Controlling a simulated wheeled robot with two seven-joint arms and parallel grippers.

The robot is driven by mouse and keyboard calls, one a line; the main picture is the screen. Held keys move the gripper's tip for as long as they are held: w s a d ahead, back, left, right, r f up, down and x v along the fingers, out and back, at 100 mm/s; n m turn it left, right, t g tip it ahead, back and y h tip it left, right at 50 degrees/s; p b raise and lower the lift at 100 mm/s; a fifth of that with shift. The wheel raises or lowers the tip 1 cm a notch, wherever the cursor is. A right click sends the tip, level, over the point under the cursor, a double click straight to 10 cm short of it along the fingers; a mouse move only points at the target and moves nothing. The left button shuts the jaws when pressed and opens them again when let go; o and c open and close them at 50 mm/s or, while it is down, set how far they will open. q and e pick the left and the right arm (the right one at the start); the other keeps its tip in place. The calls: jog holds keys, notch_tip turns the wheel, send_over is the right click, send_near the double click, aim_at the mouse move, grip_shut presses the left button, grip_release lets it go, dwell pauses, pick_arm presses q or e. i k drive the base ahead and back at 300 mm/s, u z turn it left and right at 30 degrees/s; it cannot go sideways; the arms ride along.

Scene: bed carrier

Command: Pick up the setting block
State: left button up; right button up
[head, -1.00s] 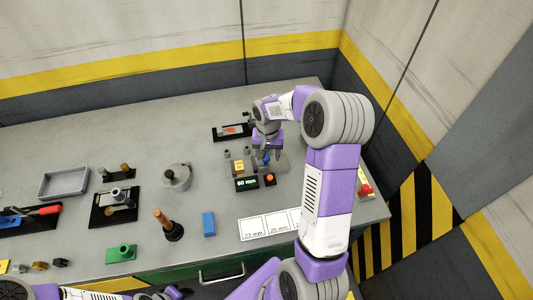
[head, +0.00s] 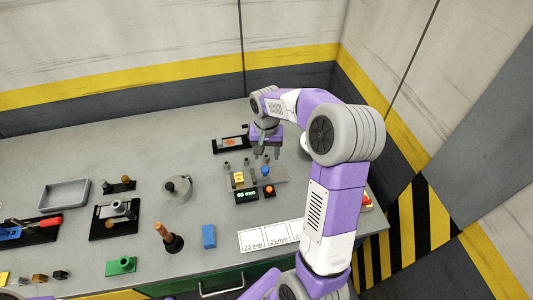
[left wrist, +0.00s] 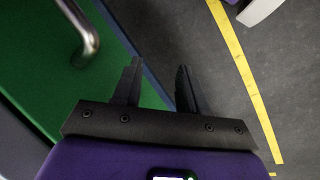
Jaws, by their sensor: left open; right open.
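No label marks the setting block; a plain blue block (head: 209,236) standing on the grey bench could be it, but I cannot tell. My right gripper (head: 265,155) points down, open and empty, just above a grey fixture (head: 272,178) with a yellow piece (head: 239,177) and a blue knob (head: 265,170). The blue block is apart from it, nearer the front edge. My left gripper (left wrist: 157,70) shows in the left wrist view, open and empty, over the floor beside a green cabinet front.
A display reading 60 mm (head: 246,196) stands before the fixture. A white labelled card (head: 265,236) lies right of the blue block. A wooden-handled tool (head: 167,238), green block (head: 121,266) and grey tray (head: 64,193) are left. A cabinet handle (left wrist: 78,35) is near my left gripper.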

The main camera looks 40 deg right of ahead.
aim_at(239, 181)
jog(key=k, duration=1)
